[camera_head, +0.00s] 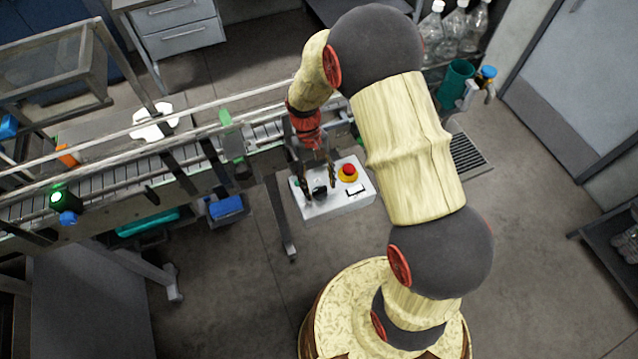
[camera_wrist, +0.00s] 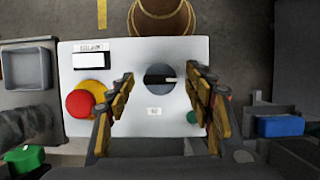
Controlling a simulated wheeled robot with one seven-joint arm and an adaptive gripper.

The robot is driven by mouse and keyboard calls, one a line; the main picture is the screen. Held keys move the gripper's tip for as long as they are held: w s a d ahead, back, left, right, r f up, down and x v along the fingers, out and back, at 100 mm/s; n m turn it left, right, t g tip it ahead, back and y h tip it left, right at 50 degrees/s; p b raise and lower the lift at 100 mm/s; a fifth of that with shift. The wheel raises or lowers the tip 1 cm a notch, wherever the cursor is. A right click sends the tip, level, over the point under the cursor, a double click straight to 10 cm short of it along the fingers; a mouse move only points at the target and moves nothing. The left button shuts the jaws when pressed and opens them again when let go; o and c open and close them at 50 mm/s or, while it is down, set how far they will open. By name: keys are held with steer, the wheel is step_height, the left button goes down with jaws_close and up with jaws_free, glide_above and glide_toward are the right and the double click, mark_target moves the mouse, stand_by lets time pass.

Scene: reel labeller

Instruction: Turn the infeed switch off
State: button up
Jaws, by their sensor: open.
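The infeed switch is a dark round knob (camera_wrist: 159,77) on a white control box (camera_wrist: 150,50). In the wrist view its pale pointer mark points to the right. My gripper (camera_wrist: 160,84) is open, with one finger on each side of the knob and a gap to it on both sides. In the head view my gripper (camera_head: 319,187) reaches down over the control box (camera_head: 335,205), and the knob (camera_head: 320,192) shows between the fingers. I cannot tell how far above the knob the fingertips are.
A red stop button on a yellow collar (camera_wrist: 85,100) sits left of the knob in the wrist view. A white label plate (camera_wrist: 91,57) is above it. A green button (camera_wrist: 192,117) lies near the right finger. The conveyor (camera_head: 180,160) runs behind the box.

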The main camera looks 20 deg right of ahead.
steer(key=v, duration=1.2)
steer(key=shift+w+f, duration=0.1)
steer(key=shift+w, duration=0.05)
steer(key=s+r+t+b, duration=0.3)
steer(key=s+t+b, duration=0.7)
steer(key=s+b, duration=0.8)
steer(key=shift+s+a, duration=0.2)
steer(key=shift+s, duration=0.55)
steer(key=shift+r, duration=0.15)
